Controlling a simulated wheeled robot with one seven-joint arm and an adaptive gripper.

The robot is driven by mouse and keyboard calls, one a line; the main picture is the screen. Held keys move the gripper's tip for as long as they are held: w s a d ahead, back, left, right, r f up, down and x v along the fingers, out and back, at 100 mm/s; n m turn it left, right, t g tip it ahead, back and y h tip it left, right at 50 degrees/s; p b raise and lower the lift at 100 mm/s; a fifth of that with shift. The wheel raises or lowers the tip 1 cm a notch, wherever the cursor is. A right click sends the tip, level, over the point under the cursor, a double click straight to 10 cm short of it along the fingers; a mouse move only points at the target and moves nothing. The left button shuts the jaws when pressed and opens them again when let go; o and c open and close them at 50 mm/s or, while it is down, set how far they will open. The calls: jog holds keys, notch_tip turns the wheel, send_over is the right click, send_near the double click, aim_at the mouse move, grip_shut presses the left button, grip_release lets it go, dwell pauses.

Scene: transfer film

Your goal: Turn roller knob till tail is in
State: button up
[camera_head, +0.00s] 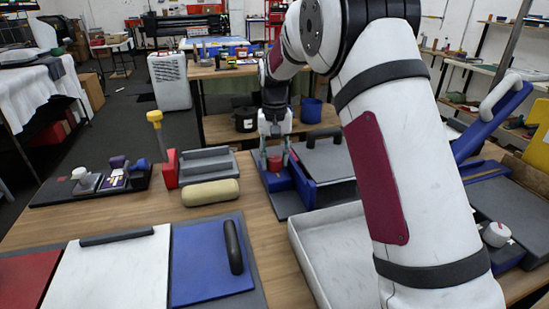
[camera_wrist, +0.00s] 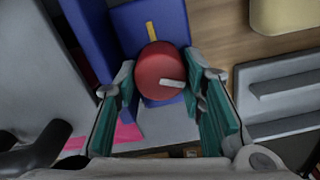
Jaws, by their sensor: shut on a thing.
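A round red knob (camera_wrist: 158,68) with a pale pointer mark sits on a blue roller housing (camera_wrist: 143,20) with a yellow stripe. The pointer mark points to the right in the wrist view. My gripper (camera_wrist: 162,80) is shut on the knob, one teal finger on each side. In the head view my gripper (camera_head: 275,142) points down onto the red knob (camera_head: 274,163), at the left end of a blue and grey unit (camera_head: 325,165). A pink strip (camera_wrist: 127,134) lies below the knob in the wrist view, partly hidden by the left finger. I cannot tell whether it is the tail.
A grey stepped block (camera_head: 207,165) and a cream roll (camera_head: 210,193) lie left of the unit. A white tray (camera_head: 305,248) is in front, partly behind my arm. Red, white and blue (camera_head: 208,268) panels lie at front left.

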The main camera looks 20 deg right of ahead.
aim_at(275, 157)
jog(key=shift+m, duration=0.4)
jog(key=o, duration=1.1)
jog(key=shift+d, duration=0.1)
jog(key=shift+r, duration=4)
